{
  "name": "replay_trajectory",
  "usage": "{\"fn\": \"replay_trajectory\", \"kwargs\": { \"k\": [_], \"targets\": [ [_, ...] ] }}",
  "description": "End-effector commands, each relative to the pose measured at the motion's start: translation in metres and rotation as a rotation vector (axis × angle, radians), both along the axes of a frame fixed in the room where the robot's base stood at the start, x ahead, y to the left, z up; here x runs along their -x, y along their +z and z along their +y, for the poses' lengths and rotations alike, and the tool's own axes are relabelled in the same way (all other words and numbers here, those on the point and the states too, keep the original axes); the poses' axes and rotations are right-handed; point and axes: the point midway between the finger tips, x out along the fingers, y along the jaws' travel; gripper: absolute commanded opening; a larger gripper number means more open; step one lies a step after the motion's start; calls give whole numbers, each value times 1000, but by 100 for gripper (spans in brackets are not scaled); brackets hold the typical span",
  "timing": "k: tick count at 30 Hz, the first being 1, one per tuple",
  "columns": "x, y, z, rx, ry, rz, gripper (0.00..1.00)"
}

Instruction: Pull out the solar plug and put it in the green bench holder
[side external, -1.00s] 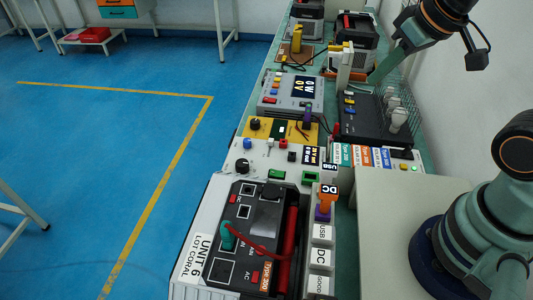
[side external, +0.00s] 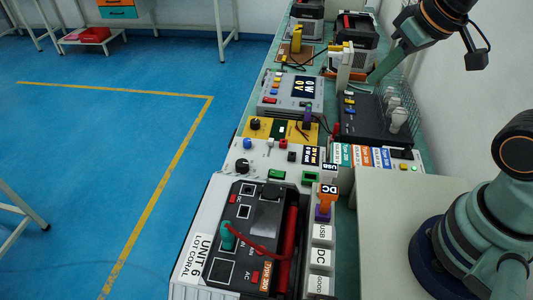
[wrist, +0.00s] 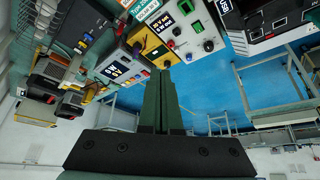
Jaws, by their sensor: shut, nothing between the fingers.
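A teal plug (side external: 227,237) with a red lead stands in the black panel of the unit marked UNIT 6 (side external: 195,258) in the side view. A small green-framed socket (side external: 311,177) and a green block (side external: 276,174) sit on the white panel behind the unit; I cannot tell whether either is the green bench holder. My gripper (side external: 374,80) is at the back right, well away from the teal plug. Its dark green fingers (wrist: 160,76) are together and empty in the wrist view.
A tall white post (side external: 345,66) and a black box with pale bulbs (side external: 378,116) are near my gripper. Blue floor (side external: 90,160) lies left of the crowded bench.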

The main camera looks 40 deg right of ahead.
Motion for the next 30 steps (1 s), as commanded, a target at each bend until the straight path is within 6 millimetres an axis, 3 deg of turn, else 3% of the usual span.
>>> {"fn": "replay_trajectory", "kwargs": {
  "k": [8,12,14,20,26,30],
  "targets": [
    [0,0,0,0,0,0,0],
    [-3,1,6,12,42,9,54],
    [-6,2,14,32,108,24,57],
    [-26,6,75,167,568,109,57],
    [-36,0,158,318,1128,177,57],
    [-30,-13,221,417,1526,208,57]
  ]
}}
